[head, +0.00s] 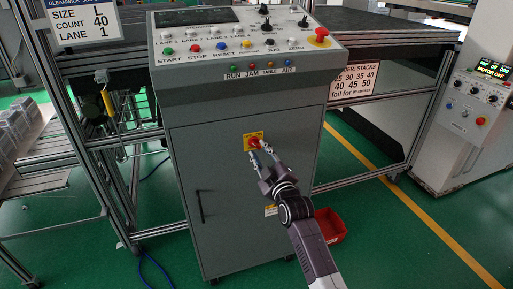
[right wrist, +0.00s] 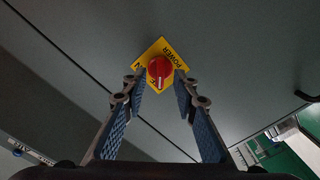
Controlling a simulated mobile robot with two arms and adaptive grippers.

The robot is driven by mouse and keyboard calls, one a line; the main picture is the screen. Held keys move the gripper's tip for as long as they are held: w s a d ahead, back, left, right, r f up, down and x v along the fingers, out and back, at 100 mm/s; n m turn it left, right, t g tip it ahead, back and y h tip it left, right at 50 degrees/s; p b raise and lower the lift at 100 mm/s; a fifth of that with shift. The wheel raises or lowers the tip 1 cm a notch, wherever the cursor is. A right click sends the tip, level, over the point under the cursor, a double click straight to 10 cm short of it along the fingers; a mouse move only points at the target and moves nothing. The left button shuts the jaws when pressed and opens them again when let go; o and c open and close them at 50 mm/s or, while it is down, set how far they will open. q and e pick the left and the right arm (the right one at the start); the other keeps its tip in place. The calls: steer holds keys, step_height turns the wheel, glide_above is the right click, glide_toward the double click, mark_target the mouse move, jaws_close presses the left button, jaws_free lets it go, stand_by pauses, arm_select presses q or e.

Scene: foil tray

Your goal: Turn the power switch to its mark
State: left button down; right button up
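The power switch (head: 254,142) is a red rotary knob on a yellow plate (head: 247,135) on the front door of the grey cabinet (head: 218,165). In the right wrist view the red knob (right wrist: 159,68) has a pale line on its face, and the yellow plate (right wrist: 160,48) carries the word POWER; its other lettering is partly hidden. My right gripper (head: 261,157) is open in front of the knob, its fingers spread to either side and below it in the right wrist view (right wrist: 160,85). I cannot tell whether the fingertips touch it. My left gripper is out of the head view.
The cabinet's top panel (head: 240,42) has several buttons, lamps and a red emergency knob (head: 319,37). A black door handle (head: 200,206) is left of the switch. A red bin (head: 330,226) lies on the green floor. A second control box (head: 466,125) stands at the right.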

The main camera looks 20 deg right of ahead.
mark_target(256, 146)
steer(key=shift+w+a, duration=0.1)
steer(key=shift+w, duration=1.5)
jaws_close()
